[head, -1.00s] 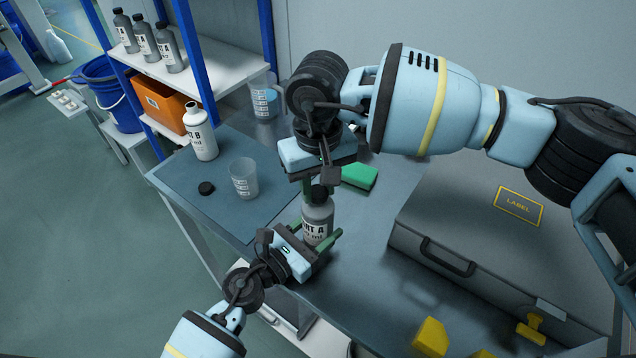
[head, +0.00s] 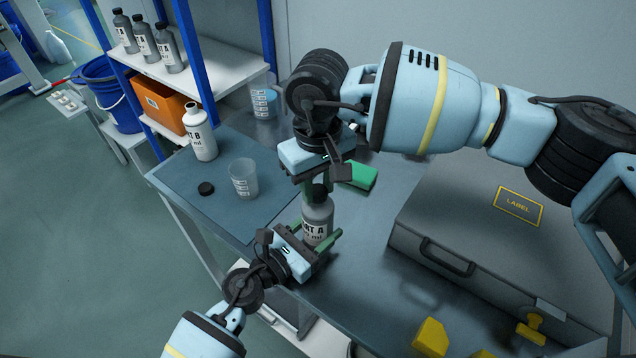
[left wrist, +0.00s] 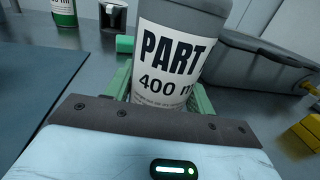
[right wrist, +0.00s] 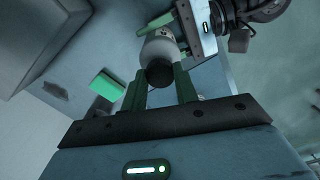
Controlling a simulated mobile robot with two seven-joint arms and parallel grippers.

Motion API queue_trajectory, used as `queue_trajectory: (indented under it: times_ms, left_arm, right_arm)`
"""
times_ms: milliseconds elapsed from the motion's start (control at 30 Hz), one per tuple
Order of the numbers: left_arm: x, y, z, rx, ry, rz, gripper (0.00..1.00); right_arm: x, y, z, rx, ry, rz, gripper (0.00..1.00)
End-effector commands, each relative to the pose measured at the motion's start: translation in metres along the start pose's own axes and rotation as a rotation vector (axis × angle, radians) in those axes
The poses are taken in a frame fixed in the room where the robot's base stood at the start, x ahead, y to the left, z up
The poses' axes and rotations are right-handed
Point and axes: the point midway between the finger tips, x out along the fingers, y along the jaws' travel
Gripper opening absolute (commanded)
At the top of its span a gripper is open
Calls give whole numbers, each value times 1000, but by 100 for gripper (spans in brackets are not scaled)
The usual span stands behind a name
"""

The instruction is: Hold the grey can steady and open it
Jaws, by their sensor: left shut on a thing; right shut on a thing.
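The grey can (head: 317,212), labelled PART A, stands upright near the table's front edge. Its label (left wrist: 172,52) fills the middle of the left wrist view. My left gripper (head: 315,240) is shut on the can's body from the front, with green fingers on either side. My right gripper (head: 317,185) comes from above and is shut on the dark cap. In the right wrist view the cap (right wrist: 160,73) lies between the green fingers. The cap still sits at the can's top; whether it is loosened I cannot tell.
A green block (head: 360,175) lies behind the can. A clear beaker (head: 244,180), a loose black cap (head: 206,188) and a PART B bottle (head: 201,135) stand at left on a mat. A grey case (head: 500,235) fills the right; yellow pieces (head: 431,337) lie in front.

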Motion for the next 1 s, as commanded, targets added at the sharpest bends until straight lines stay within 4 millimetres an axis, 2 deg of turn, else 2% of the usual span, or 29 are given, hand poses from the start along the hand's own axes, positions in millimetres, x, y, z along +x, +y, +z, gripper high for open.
queue_trajectory:
  times_ms: [600, 1000]
  left_arm:
    - [0, 0, 0, 0, 0, 0, 0]
    - [0, 0, 0, 0, 0, 0, 0]
  right_arm:
    - [-19, 0, 0, 0, 1, 1, 2]
    - [-21, 0, 0, 0, 1, 0, 2]
